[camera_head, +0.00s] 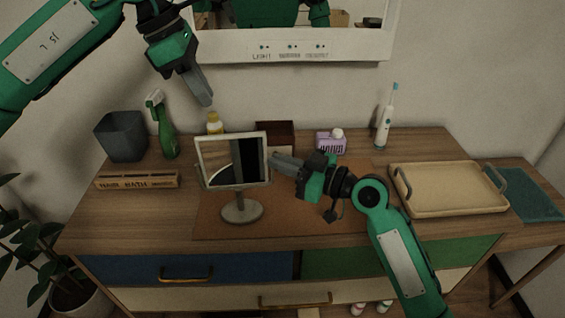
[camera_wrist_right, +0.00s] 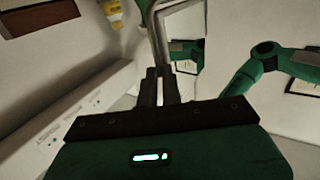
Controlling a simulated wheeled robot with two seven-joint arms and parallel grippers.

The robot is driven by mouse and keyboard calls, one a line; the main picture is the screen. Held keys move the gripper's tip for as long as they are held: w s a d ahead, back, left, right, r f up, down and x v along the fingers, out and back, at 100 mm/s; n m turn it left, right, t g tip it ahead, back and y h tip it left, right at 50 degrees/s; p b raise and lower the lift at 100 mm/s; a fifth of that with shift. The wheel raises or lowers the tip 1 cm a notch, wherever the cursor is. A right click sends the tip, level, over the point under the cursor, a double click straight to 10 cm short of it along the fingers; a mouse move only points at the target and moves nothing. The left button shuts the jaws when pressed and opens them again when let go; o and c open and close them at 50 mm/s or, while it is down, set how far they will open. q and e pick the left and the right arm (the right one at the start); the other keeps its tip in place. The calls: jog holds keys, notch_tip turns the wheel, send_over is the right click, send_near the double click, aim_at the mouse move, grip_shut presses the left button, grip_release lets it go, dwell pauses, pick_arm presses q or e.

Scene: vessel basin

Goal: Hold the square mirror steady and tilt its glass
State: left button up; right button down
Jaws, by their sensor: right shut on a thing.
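The square mirror (camera_head: 242,211) stands upright on its round grey base on the brown mat (camera_head: 310,222). Its glass (camera_head: 222,160) faces the head camera. My right gripper (camera_head: 275,161) is at the right edge of the mirror's frame. In the right wrist view the fingers (camera_wrist_right: 160,86) are closed on the frame's edge (camera_wrist_right: 153,30), with the glass to the right showing a reflection of my green arm. My left gripper (camera_head: 207,98) hangs in the air above and behind the mirror, apart from it. Its fingers overlap in the picture, so their opening is unclear.
A yellow-capped bottle (camera_head: 214,122) and a dark red box (camera_head: 275,136) stand behind the mirror. To the right are a purple bottle (camera_head: 330,143), a toothbrush (camera_head: 383,128) and a tray (camera_head: 450,207).

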pick_arm(q)
jog(key=d+f+h, duration=0.1)
jog(key=d, duration=0.2)
jog(key=s+d+f+h, duration=0.1)
jog(key=d+f, duration=0.1)
jog(key=d, duration=0.1)
jog(key=s+d+f+g+h, duration=0.1)
jog(key=d+f, duration=0.1)
jog(key=d, duration=0.2)
jog(key=shift+s+f+h, duration=0.15)
jog(key=shift+s+h, duration=0.1)
jog(key=shift+h, duration=0.15)
grip_shut()
jog(key=s+d+r+n+g+h, duration=0.1)
jog(key=s+d+n+h, duration=0.35)
jog(key=d+h, duration=0.3)
jog(key=s+d+r+n+h, duration=0.1)
jog(key=s+d+n+h, duration=0.3)
jog(key=s+d+h, duration=0.3)
jog(key=w+a+r+n+t, duration=0.1)
jog(key=w+a+n+t, duration=0.2)
jog(key=n+t, duration=1.3)
jog(key=n+t+y, duration=0.1)
jog(key=n+y, duration=2.3)
jog(key=n, duration=0.6)
send_near(236, 180)
jog(key=shift+m, duration=0.25)
jog(key=shift+x, duration=3.2)
